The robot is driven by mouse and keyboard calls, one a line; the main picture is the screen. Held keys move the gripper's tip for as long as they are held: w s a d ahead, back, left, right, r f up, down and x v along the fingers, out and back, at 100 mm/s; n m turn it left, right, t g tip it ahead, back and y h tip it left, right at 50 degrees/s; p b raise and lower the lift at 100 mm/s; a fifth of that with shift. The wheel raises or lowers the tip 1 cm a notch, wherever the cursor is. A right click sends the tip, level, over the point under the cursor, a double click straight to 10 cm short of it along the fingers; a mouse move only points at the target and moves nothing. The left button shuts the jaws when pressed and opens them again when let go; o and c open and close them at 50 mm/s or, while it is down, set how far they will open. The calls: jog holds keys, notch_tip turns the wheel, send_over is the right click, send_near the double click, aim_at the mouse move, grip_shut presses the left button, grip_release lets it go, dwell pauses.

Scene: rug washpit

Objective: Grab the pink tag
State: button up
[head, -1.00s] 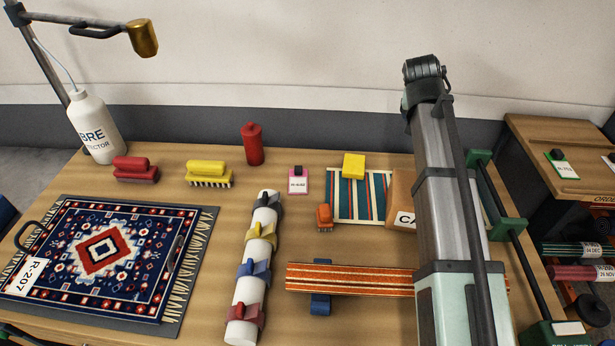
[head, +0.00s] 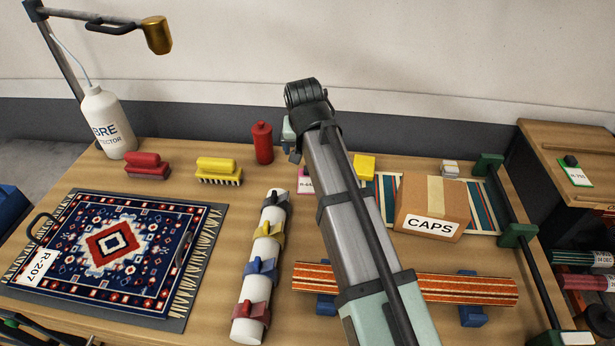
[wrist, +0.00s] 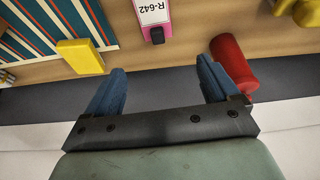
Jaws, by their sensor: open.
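The pink tag (wrist: 154,14) lies on the wooden table, with a white label reading R-642 and a black clip at one end. In the wrist view it is at the top middle, cut by the frame edge. In the head view only a left part of the tag (head: 304,185) shows beside my arm. My gripper (wrist: 161,66) is open, its two blue fingers apart with nothing between them. In the wrist view the tag is just beyond the gap between the fingertips, not touching them.
A red bottle (head: 263,143) stands close to the tag, near one finger in the wrist view. A yellow block (wrist: 80,56) sits by the striped rug (wrist: 62,22) on the other side. A CAPS box (head: 432,203) and a white roll (head: 259,270) with clips are nearby.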

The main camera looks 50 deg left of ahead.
aim_at(307, 179)
jog(key=x, duration=1.2)
jog(key=shift+w+d, duration=0.1)
jog(key=shift+d, duration=0.05)
jog(key=c, duration=1.1)
